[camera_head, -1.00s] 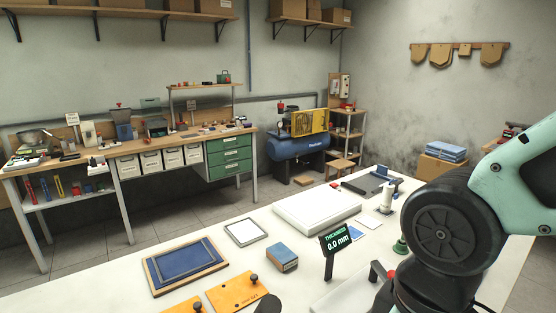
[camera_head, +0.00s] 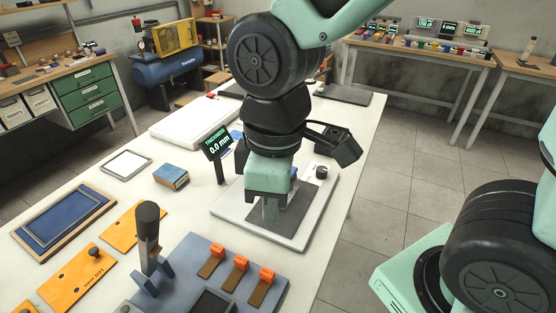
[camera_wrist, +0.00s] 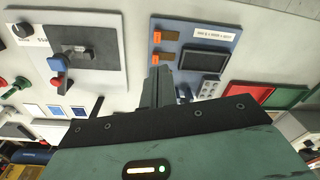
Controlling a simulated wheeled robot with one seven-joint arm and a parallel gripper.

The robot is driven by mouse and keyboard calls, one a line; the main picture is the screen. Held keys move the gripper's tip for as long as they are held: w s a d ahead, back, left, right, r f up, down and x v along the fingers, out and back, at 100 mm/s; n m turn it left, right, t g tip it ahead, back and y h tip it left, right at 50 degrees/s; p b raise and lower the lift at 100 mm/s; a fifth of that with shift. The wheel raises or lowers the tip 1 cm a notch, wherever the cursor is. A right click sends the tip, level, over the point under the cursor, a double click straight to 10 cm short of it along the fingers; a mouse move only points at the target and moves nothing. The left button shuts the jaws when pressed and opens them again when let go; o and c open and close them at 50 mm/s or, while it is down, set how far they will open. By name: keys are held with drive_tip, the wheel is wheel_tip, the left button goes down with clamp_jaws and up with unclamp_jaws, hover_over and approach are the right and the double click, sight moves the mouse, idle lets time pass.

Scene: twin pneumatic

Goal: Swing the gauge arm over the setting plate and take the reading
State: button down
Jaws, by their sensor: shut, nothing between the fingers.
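The thickness gauge has a pale base (camera_head: 299,241) with a dark grey plate (camera_head: 300,209) on it; the base also shows in the wrist view (camera_wrist: 108,22). In the wrist view a dark gauge arm (camera_wrist: 76,49) lies over the grey plate (camera_wrist: 98,36), beside a blue post (camera_wrist: 61,82) and a red knob (camera_wrist: 55,63). The display (camera_head: 217,144) reads thickness 0.0 mm. My gripper (camera_head: 268,212) is shut and empty, appearing over the base in the head view; its fingers (camera_wrist: 157,88) show right of the base in the wrist view. My gripper hides most of the gauge arm in the head view.
A blue-grey panel (camera_head: 185,285) with orange switches and an upright dark-topped tool (camera_head: 148,232) stands in front. Orange plates (camera_head: 75,278), a blue block (camera_head: 171,176) and a framed blue mat (camera_head: 62,221) lie left. A black knob (camera_head: 321,172) is on the gauge base.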

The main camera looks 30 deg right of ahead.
drive_tip(key=w+d+r+n+b, duration=0.1)
drive_tip(key=w+d+n+b, duration=0.1)
drive_tip(key=w+d+n, duration=0.4)
drive_tip(key=w+d+r+n+b, duration=0.2)
drive_tip(key=w+d+n, duration=0.4)
drive_tip(key=w, duration=0.7)
drive_tip(key=shift+d+n+h+b, duration=0.35)
drive_tip(key=shift+n+b, duration=0.35)
drive_tip(key=shift+n, duration=0.4)
drive_tip(key=shift+f, duration=0.2)
wheel_tip(320, 180, down, 14)
drive_tip(key=shift+r+p, duration=0.1)
drive_tip(key=shift+p, duration=0.5)
